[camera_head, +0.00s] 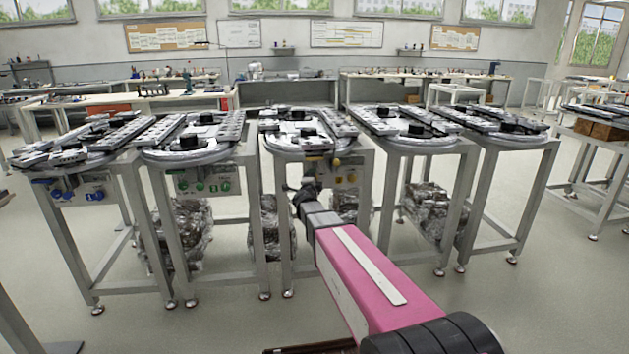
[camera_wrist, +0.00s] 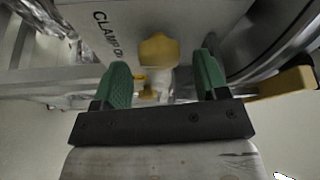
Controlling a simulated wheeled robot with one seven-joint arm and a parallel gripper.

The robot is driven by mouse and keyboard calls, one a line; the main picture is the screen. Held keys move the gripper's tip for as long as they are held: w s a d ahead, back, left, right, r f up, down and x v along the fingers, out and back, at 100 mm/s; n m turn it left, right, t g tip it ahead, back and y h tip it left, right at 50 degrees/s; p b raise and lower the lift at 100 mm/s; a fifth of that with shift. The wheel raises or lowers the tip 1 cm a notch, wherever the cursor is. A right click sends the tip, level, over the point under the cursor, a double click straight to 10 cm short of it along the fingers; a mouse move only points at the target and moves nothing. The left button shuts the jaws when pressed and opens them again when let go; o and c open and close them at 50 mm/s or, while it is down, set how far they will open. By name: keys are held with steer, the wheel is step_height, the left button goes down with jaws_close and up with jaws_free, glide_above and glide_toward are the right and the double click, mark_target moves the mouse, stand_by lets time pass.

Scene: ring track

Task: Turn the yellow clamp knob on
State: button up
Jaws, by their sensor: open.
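The yellow clamp knob (camera_wrist: 158,50) shows in the wrist view on a grey panel (camera_wrist: 125,20). Black lettering to its left reads "CLAMP O", and the rest is cut off from sight. My gripper (camera_wrist: 162,66) is open, with its two green fingers on either side of the knob's lower part in the picture. I cannot tell whether either finger touches the knob. In the head view my gripper (camera_head: 304,190) is in front of the middle station, just left of and below its small yellow controls (camera_head: 336,162).
A smaller yellow part (camera_wrist: 146,92) sits below the knob in the wrist view. Another yellow part (camera_wrist: 285,84) is to the right, beside a dark curved rim. Several track stations stand in a row, with one table (camera_head: 210,157) left of the middle. Open floor (camera_head: 500,310) lies at right.

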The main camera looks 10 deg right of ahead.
steer(key=v, duration=0.9)
steer(key=shift+s+a, duration=0.15)
steer(key=shift+s, duration=0.25)
steer(key=shift+f, duration=0.15)
steer(key=s+a+f+n+g+y, duration=0.25)
steer(key=s+f+n+y, duration=0.2)
steer(key=n, duration=0.25)
steer(key=s+a+f+n+g+y, duration=0.2)
steer(key=s+f+n+g+y, duration=0.15)
steer(key=f+n+y, duration=0.3)
steer(key=s+d+f+n+g+h, duration=0.1)
steer(key=s+d+f+n+g, duration=0.1)
steer(key=s, duration=0.4)
steer(key=s+d+f+n+g+h, duration=0.1)
steer(key=s+d+f+n+g, duration=0.1)
steer(key=s+g, duration=0.3)
steer(key=s+d+f+n+g+h, duration=0.2)
steer(key=s+d+f+g, duration=0.2)
steer(key=s, duration=0.4)
steer(key=shift+d+n, duration=0.25)
steer(key=shift+n, duration=0.1)
